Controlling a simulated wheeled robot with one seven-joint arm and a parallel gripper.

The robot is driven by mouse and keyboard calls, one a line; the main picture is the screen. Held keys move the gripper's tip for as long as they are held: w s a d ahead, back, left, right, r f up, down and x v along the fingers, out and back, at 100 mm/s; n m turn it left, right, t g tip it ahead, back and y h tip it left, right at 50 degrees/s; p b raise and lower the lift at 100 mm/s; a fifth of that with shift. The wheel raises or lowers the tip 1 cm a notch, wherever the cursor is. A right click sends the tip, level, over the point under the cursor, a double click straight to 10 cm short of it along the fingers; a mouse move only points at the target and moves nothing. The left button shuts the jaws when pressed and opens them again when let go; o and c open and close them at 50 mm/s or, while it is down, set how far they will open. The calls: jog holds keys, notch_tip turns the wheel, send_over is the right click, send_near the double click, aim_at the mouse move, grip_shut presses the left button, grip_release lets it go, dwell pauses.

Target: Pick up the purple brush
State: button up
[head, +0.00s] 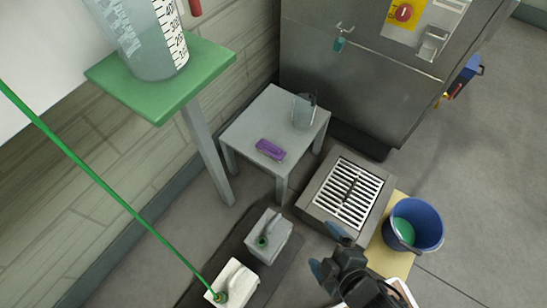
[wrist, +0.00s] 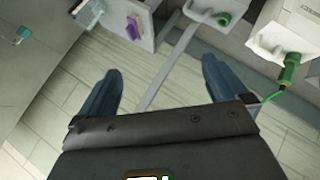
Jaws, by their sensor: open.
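The purple brush (head: 270,149) lies on top of a small grey table (head: 245,125), near its front edge. In the wrist view the brush (wrist: 133,28) shows small near the top, with the table (wrist: 148,42) around it. My gripper (head: 328,262) is low in the head view, to the right of and nearer than the table, well apart from the brush. In the wrist view its two blue fingers (wrist: 160,85) are spread wide with nothing between them.
A clear beaker (head: 304,110) stands on the same table behind the brush. A green stand (head: 165,85) with a large measuring vessel is at the left. A floor grate (head: 347,192), a blue bucket (head: 417,222) and grey-white canisters (head: 265,236) stand in front. A steel cabinet (head: 350,80) is behind.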

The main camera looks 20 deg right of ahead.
jog(key=w+a+f+n+g+h+b, duration=0.15)
jog(key=w+f+n+b, duration=0.35)
jog(key=w+f, duration=0.6)
jog(key=n+h+b, duration=0.9)
jog(key=h+b, duration=0.1)
jog(key=b, duration=0.6)
send_near(270, 145)
jog(key=w, duration=0.1)
jog(key=shift+g, duration=0.45)
jog(key=b+x, duration=0.4)
jog(key=x, duration=0.3)
jog(key=shift+d+f, duration=0.15)
jog(key=shift+d, duration=0.2)
jog(key=c, duration=0.9)
